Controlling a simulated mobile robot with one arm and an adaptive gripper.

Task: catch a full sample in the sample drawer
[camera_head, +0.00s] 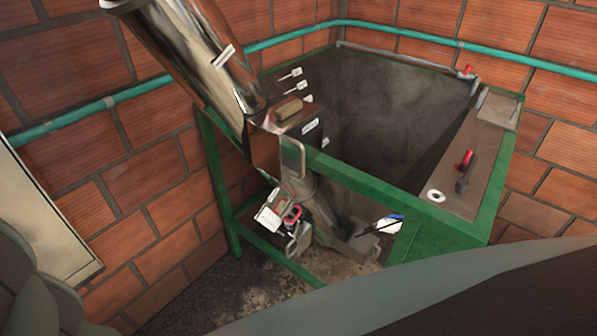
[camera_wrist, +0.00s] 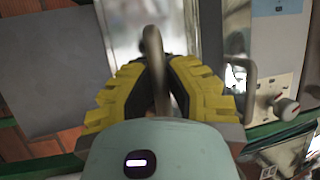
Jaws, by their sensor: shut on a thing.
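My gripper (camera_wrist: 157,72) shows in the wrist view. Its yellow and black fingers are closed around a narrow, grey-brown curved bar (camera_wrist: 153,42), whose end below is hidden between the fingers. A bright metal surface (camera_wrist: 128,28) lies behind the bar. I cannot tell whether the bar belongs to the sample drawer, and I cannot make out the drawer or any sample in it. In the head view, a shiny metal chute (camera_head: 190,45) slopes down to a dark box with a tan block (camera_head: 288,109) on top. My gripper cannot be made out there.
A green frame (camera_head: 365,190) carries a grey hopper (camera_head: 395,115) beside brick walls. A red-handled lever (camera_head: 465,170) sits on its right panel. A small unit with a red loop (camera_head: 292,213) hangs below the chute. A metal handle (camera_wrist: 240,85) is right of my fingers.

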